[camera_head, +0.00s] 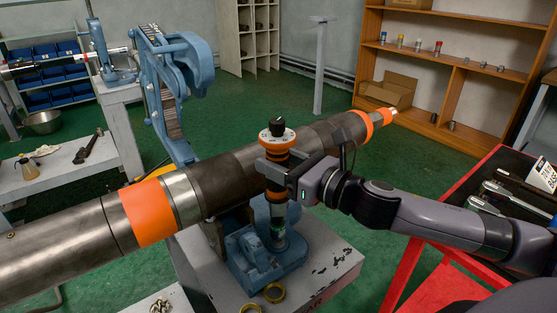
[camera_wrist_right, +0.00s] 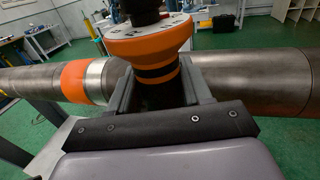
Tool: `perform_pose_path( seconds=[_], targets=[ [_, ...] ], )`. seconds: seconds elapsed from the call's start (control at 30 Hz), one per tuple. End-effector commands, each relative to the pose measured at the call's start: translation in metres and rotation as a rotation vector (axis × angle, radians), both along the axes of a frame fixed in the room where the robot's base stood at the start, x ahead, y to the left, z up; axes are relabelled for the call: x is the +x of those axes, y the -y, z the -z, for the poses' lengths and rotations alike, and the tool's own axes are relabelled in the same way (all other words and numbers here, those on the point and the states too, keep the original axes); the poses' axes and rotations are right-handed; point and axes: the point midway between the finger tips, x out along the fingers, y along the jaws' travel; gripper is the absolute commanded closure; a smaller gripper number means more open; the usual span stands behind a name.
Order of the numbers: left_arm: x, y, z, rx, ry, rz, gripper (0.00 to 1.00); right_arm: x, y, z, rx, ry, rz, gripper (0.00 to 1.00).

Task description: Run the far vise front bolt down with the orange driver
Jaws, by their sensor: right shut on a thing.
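The orange driver (camera_head: 277,144) stands upright beside the long dark pipe (camera_head: 335,131), its white dial and black knob on top. My right gripper (camera_head: 272,172) is shut around the driver's dark body, below the orange collar. The wrist view shows the same driver (camera_wrist_right: 150,45) between the two fingers (camera_wrist_right: 163,92). The driver's lower end reaches down to the blue vise base (camera_head: 262,262) on the grey stand. The bolt is hidden under the driver's tip, so I cannot tell how it is seated. My left gripper is out of view.
A tall blue vise arm with a chain (camera_head: 165,95) rises behind the pipe. A red-edged tool table (camera_head: 480,195) is at right, near my arm. Green floor (camera_head: 290,100) is open behind.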

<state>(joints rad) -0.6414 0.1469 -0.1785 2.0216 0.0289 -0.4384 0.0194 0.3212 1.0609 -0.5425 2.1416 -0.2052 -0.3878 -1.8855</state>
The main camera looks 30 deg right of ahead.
Motion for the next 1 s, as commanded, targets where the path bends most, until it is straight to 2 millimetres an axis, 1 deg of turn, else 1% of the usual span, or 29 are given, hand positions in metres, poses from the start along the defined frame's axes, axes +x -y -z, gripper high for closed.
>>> perform_pose_path(
  seconds=[0.03, 0.23, 0.6, 1.0],
  targets=[
    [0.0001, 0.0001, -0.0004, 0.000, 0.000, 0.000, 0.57, 0.0001, -0.0003, -0.0035, 0.000, 0.008, -0.001, 1.00],
    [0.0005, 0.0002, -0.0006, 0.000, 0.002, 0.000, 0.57, 0.0001, -0.0003, -0.0036, 0.000, 0.008, -0.001, 1.00],
    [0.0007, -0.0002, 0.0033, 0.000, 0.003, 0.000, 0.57, 0.0001, -0.0004, 0.0043, 0.000, 0.008, -0.001, 1.00],
    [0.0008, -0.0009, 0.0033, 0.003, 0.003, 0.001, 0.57, 0.0001, -0.0004, 0.0038, 0.000, 0.008, -0.001, 1.00]
  ],
)
